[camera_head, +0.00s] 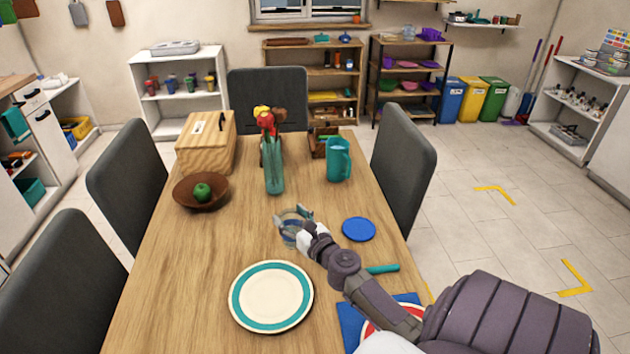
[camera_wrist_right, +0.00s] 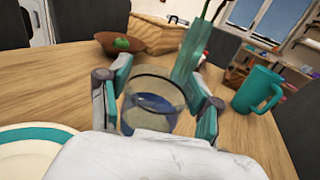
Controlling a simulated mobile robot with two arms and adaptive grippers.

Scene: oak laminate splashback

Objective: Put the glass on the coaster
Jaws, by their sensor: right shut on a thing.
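The glass (camera_head: 290,231) is a clear tumbler with a blue tint at its base, near the middle of the wooden table. My right gripper (camera_head: 295,222) is shut on it, with one finger on each side of the glass (camera_wrist_right: 152,100) in the right wrist view. The glass looks upright; I cannot tell whether it touches the table. The coaster (camera_head: 359,229) is a flat blue disc lying bare on the table, to the right of the glass and apart from it. My left gripper is not in view.
A teal-rimmed plate (camera_head: 271,297) lies in front of the glass. Behind stand a glass vase with flowers (camera_head: 274,175), a teal pitcher (camera_head: 339,160), a brown bowl with a green apple (camera_head: 187,203) and a wooden box (camera_head: 205,150). Table between glass and coaster is clear.

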